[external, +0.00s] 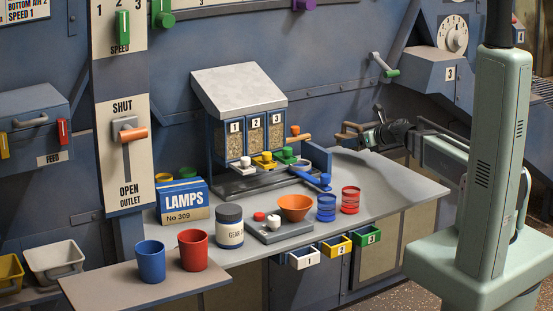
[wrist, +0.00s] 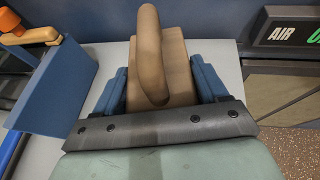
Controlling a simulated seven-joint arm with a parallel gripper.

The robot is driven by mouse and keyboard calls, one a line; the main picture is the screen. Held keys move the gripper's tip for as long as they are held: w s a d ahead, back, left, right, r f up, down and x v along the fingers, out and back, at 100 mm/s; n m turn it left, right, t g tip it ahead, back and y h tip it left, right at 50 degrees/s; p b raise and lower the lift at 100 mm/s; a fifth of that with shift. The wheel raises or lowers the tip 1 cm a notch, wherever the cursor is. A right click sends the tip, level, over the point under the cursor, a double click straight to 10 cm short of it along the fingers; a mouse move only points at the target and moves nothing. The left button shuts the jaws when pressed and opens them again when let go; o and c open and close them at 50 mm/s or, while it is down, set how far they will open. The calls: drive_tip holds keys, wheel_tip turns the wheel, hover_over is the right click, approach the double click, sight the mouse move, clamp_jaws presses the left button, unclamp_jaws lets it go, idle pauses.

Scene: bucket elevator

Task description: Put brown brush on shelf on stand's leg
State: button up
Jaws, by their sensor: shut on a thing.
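The brown brush (wrist: 148,60) is between the blue fingers of my gripper (wrist: 155,90) in the wrist view. Its rounded handle points up toward the camera, over a flat brown block. In the external view my gripper (external: 372,136) is shut on the brush (external: 350,131), above the right end of the grey bench. The stand (external: 240,88) is left of it, with a grey sloped roof and numbered bins. A blue panel (external: 318,158) stands at the stand's right side, apart from the brush; it also shows at left in the wrist view (wrist: 55,80). I cannot make out the shelf clearly.
An orange bowl (external: 296,207), a blue tin (external: 326,208) and a red tin (external: 350,200) stand on the bench front. The bench's right part (external: 390,180) is clear. The machine wall is behind.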

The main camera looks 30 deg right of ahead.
sight(340, 160)
drive_tip(key=shift+f, duration=2.2)
drive_tip(key=shift+f, duration=0.15)
drive_tip(key=o, duration=1.1)
drive_tip(key=shift+o, duration=0.2)
drive_tip(key=shift+s, duration=0.1)
